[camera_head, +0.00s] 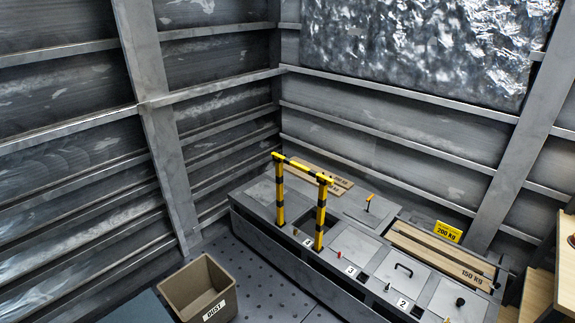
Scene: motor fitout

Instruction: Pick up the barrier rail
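The barrier rail (302,167) is a yellow and black striped frame with a top bar and two upright legs. It stands upright on the long grey bench-like unit, over a dark square opening (313,218) near the plate marked 4. One leg (280,194) is at the left of the opening and the other leg (320,217) is at the right front. Neither of my grippers is in view, and nothing is touching the rail.
The grey unit (290,255) has several numbered lids with handles and knobs. A brown DUST bin (184,284) stands on the floor. Wooden furniture (540,291) is at far right.

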